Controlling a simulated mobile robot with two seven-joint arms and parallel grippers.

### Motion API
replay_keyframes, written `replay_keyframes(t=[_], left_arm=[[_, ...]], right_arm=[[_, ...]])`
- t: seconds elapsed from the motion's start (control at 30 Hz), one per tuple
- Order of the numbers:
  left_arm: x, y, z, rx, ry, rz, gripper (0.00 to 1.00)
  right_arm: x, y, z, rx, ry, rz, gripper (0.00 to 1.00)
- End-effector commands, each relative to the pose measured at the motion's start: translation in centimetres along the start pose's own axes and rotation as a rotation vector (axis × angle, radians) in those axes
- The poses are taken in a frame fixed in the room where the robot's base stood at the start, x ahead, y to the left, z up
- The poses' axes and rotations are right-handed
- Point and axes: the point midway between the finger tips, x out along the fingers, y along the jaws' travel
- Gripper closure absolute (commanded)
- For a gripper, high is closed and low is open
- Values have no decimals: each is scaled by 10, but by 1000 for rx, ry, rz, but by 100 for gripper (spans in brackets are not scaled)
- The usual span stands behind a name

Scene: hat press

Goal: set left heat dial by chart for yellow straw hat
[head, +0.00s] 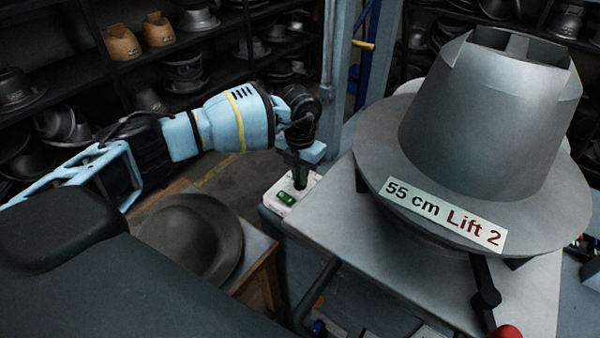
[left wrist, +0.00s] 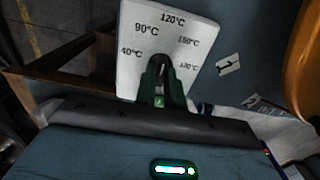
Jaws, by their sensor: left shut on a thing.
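The left heat dial's white plate (head: 283,196) sits at the left corner of the press table, and its scale plate shows in the left wrist view (left wrist: 140,55). It reads 40, 90, 120 and 150 °C, plus a blurred last mark at the right. My left gripper (head: 300,176) points down onto the plate and is shut on the dark dial knob (left wrist: 160,62). The fingers hide much of the knob, so I cannot tell which mark it points to. My right gripper is not in view. I see no chart, and no hat I can identify as yellow straw.
A large grey metal hat form (head: 490,120) labelled "55 cm Lift 2" stands right of the dial. A dark round brimmed piece (head: 190,235) lies on a wooden stand at left. A tag marked 1 (left wrist: 228,65) is beside the dial. An orange-yellow surface (left wrist: 302,50) is at right.

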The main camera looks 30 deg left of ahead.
Motion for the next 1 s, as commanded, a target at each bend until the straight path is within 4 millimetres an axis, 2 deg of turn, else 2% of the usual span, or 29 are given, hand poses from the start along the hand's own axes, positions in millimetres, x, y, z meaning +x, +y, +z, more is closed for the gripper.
replay_keyframes(t=[0.53,0.57,0.7,0.73,1.0], left_arm=[[-2,0,1,25,-4,0,100],[-2,0,1,25,-4,0,88],[-2,0,1,25,-3,0,70],[-2,0,1,25,-3,0,67],[-1,0,0,25,-1,0,67]], right_arm=[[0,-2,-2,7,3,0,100],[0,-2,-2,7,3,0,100],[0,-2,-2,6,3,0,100],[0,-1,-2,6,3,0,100],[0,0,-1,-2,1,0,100]])
